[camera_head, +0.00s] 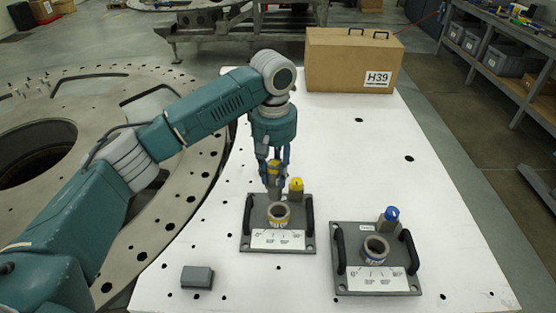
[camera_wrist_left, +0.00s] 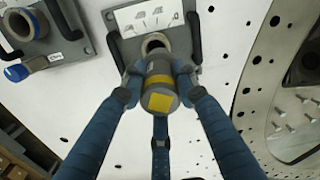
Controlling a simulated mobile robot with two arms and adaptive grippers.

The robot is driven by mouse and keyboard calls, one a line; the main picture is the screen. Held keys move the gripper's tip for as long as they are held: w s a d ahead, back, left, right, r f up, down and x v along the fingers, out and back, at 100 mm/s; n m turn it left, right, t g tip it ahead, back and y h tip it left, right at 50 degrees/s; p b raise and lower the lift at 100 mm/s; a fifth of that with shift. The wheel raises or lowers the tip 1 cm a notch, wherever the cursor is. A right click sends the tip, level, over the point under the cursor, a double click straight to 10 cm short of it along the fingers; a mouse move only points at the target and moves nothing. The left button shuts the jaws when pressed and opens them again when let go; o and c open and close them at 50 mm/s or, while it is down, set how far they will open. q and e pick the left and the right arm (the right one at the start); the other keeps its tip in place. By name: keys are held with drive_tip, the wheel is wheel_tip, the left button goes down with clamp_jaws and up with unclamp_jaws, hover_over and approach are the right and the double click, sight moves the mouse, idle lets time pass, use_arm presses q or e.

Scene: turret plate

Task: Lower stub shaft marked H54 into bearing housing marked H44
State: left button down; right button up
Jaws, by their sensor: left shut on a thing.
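My left gripper (camera_head: 275,178) is shut on a grey stub shaft with a yellow band, held upright above the back of the left plate (camera_head: 250,236). In the left wrist view the shaft (camera_wrist_left: 160,92) shows a yellow square on its end, gripped between blue fingers. The bearing housing (camera_head: 279,213) with a yellow ring stands on that plate, in front of the shaft; its open bore also shows in the left wrist view (camera_wrist_left: 154,42). Shaft and housing look apart. I cannot read H54 or H44. My right gripper is not in view.
A yellow-topped post (camera_head: 296,186) stands close right of the held shaft. The right plate (camera_head: 340,278) carries a blue-ringed housing (camera_head: 375,247) and a blue-topped post (camera_head: 390,215). A grey block (camera_head: 197,277) lies front left. A box marked H39 (camera_head: 345,62) stands behind.

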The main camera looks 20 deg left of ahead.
sight(279, 189)
use_arm(q)
drive_tip(key=shift+w+d+f+n, duration=0.25)
drive_tip(key=shift+w+d+n, duration=0.05)
drive_tip(key=shift+w+d, duration=0.35)
drive_tip(key=shift+s+a+f, duration=0.2)
drive_tip(key=shift+s+a, duration=0.1)
drive_tip(key=shift+f+b, duration=0.1)
drive_tip(key=shift+b, duration=0.3)
drive_tip(key=shift+w+d+f+b, duration=0.1)
drive_tip(key=shift+d+f+b, duration=0.05)
drive_tip(key=shift+f+b, duration=0.85)
drive_tip(key=shift+b, duration=0.2)
drive_tip(key=shift+f+b, duration=0.95)
drive_tip(key=shift+b, duration=0.25)
drive_tip(key=shift+f+b, duration=0.25)
drive_tip(key=shift+b, duration=0.1)
drive_tip(key=shift+f, duration=0.7)
drive_tip(key=shift+f+p, duration=0.55)
drive_tip(key=shift+f, duration=1.8)
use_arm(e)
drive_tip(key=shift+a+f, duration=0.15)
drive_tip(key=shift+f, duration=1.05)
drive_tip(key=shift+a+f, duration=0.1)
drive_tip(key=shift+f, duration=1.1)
